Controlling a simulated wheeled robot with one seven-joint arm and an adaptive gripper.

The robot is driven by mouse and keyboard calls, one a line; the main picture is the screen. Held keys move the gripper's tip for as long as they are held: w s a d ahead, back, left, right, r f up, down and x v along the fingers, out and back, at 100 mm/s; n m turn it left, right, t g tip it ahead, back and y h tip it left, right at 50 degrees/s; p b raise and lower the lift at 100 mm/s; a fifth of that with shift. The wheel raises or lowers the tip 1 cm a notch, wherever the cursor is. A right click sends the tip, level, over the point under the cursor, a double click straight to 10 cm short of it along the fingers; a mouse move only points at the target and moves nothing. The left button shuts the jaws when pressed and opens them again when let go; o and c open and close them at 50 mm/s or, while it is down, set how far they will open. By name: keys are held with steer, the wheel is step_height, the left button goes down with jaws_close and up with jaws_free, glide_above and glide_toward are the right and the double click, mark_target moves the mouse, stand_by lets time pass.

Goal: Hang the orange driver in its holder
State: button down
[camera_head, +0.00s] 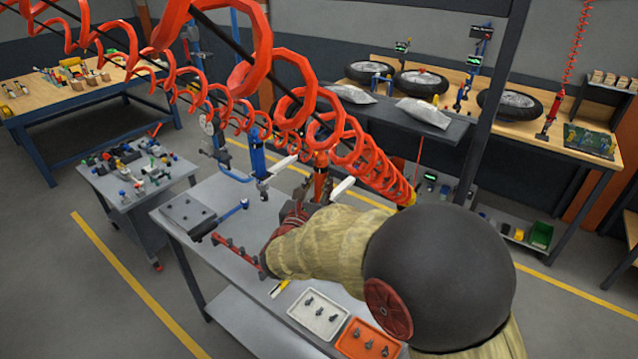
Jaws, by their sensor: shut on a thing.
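The orange driver (320,177) stands roughly upright above the far side of the grey workbench (225,235), under the red coiled hoses. A white bar (343,188) shows right beside it; I cannot tell whether they touch. My gripper (299,205) is at the driver's lower part, at the end of my sleeved arm, and is shut on it. The fingers are small and partly hidden, so the exact grip is unclear. A blue driver (258,160) hangs upright to the left, with another white bar (284,162) beside it. I cannot make out the orange driver's holder clearly.
Red coiled hoses (250,70) cross above the bench. A dark plate (187,214), a blue-handled tool (231,221), a red rack (238,252), a white tray (320,310) and an orange tray (367,340) with small parts lie on it. A cluttered cart (135,190) stands left.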

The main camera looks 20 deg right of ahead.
steer(key=shift+f+b, duration=0.25)
steer(key=shift+b, duration=0.05)
stand_by(0.5)
steer(key=c, duration=1.6)
jaws_free()
steer(key=shift+c, duration=0.2)
steer(key=shift+o, duration=1.2)
steer(key=shift+f, duration=0.2)
steer(key=v, duration=1.2)
steer(key=shift+a+r, duration=0.1)
